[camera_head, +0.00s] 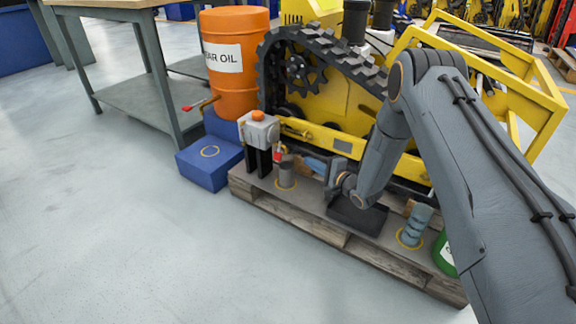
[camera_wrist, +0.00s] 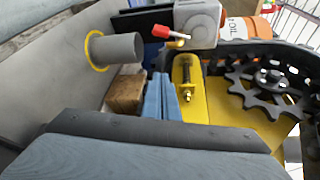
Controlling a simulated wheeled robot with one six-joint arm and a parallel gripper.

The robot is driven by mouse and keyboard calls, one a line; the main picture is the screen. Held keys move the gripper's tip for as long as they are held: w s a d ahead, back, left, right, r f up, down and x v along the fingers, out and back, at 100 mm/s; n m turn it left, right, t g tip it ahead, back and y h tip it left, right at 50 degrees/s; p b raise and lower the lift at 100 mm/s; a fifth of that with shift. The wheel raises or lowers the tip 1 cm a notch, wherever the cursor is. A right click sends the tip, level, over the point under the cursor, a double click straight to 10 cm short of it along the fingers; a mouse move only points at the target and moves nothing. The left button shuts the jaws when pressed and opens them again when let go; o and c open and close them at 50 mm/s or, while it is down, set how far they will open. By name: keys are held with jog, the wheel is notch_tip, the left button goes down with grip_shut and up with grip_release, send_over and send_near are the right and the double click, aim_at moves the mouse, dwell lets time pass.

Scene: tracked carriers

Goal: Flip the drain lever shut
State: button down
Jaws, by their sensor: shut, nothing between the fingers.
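A red-tipped lever (camera_head: 195,105) on a brass tap sticks out to the left from the orange oil drum (camera_head: 222,80). Another small red part (camera_head: 278,155) shows on the right side of a grey box on black legs (camera_head: 259,130). In the wrist view a red handle (camera_wrist: 160,31) on a brass-coloured stem points left beside the grey box (camera_wrist: 197,22); I cannot tell which of the two red parts it is. My gripper (camera_head: 312,165) is low over the pallet, right of the grey box. Its blue fingers (camera_wrist: 160,90) are together and empty, apart from the red handle.
A wooden pallet (camera_head: 300,222) carries a grey post (camera_head: 286,175) close to my gripper and a ribbed grey cylinder (camera_head: 416,222). A yellow tracked machine (camera_head: 345,100) stands behind. A blue block (camera_head: 208,165) lies left of the pallet. The floor in front is clear.

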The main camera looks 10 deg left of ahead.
jog(key=shift+s+a+f+m+y, duration=0.1)
jog(key=shift+s+f+m+y, duration=0.1)
jog(key=shift+f, duration=0.35)
jog(key=shift+s+f+m+y, duration=0.1)
jog(key=shift+s+f+y, duration=0.1)
jog(key=shift+f, duration=0.3)
jog(key=b+x, duration=0.5)
jog(key=x, duration=0.5)
jog(key=shift+a, duration=0.15)
jog(key=shift+s+a+r+b, duration=0.2)
jog(key=shift+s+r+b, duration=0.05)
jog(key=shift+s, duration=0.3)
jog(key=shift+s+a+r+b, duration=0.2)
jog(key=shift+s+r, duration=0.05)
jog(key=shift+s, duration=0.3)
jog(key=shift+s+a+r+b, duration=0.2)
jog(key=shift+s+b, duration=0.05)
jog(key=shift+s, duration=0.3)
